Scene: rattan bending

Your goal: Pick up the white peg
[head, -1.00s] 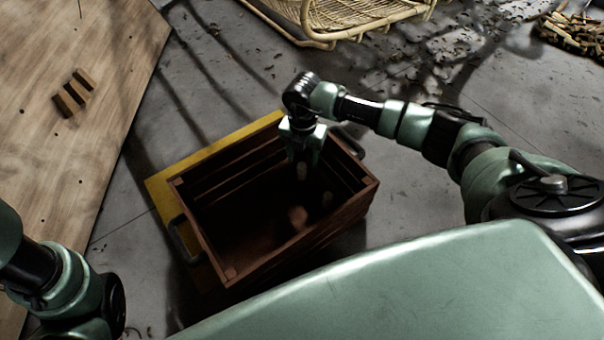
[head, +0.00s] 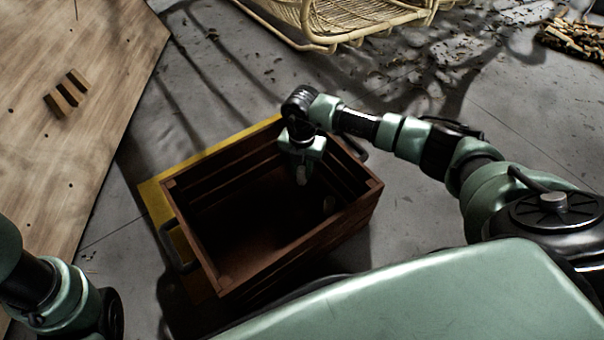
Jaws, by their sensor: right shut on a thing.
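My right gripper (head: 301,170) hangs down inside the wooden crate, near its far right side. It is shut on a pale peg, taken to be the white peg (head: 302,178), of which only a small part shows. Another pale peg (head: 328,204) is in the crate, to the right of and below the gripper in the picture, close to the right wall. The dark inside of the crate hides detail. My left arm shows at the lower left, but its gripper is out of view.
The brown slatted crate (head: 240,273) stands on a yellow base (head: 152,200), with dark handles at its ends. A wooden board (head: 60,160) with holes and small wooden blocks (head: 66,93) is at the left. Rattan furniture (head: 340,22) stands at the back. Grey floor between is mostly clear.

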